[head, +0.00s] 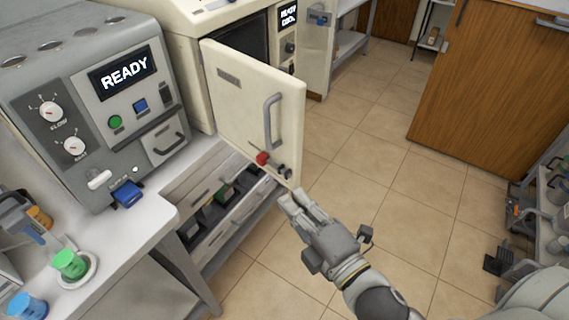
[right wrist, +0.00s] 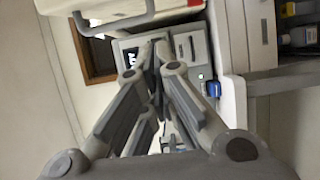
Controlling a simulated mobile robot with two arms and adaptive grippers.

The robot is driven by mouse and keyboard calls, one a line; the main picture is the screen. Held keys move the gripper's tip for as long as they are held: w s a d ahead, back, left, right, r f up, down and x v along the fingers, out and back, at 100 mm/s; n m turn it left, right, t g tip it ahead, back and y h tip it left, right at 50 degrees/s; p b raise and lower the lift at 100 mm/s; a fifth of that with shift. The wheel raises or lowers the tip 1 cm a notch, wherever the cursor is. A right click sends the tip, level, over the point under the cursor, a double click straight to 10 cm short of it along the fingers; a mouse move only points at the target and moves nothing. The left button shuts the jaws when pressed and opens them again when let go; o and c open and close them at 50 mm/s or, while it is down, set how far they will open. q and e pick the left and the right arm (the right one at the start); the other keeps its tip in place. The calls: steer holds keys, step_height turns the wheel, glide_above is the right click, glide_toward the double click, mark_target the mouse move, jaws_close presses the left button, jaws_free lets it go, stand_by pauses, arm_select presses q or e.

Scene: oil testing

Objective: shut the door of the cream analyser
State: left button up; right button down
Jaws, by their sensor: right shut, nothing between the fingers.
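The cream analyser (head: 182,32) stands behind the grey machine, on the far side of the bench. Its cream door (head: 243,110) hangs wide open, with a dark chamber showing behind it. In the right wrist view the door (right wrist: 150,8) shows at the top, beyond the closed fingers (right wrist: 150,48). My left gripper is not in view.
A grey machine (head: 96,92) reading READY stands on the white bench (head: 128,232) at left. Green (head: 69,263) and blue (head: 27,305) containers stand at the bench's front. The tiled floor (head: 375,150) between is clear.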

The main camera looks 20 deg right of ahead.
mark_target(285, 162)
arm_select(q)
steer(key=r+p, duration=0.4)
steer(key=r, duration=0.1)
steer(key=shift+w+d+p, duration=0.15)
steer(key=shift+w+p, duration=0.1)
steer(key=shift+p, duration=0.05)
arm_select(e)
steer(key=w, duration=0.3)
steer(key=w+d, duration=0.1)
steer(key=w, duration=0.6)
steer(key=shift+w+d, duration=0.15)
steer(key=shift+w, duration=0.25)
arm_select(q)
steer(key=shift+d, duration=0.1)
arm_select(e)
steer(key=shift+d, duration=0.1)
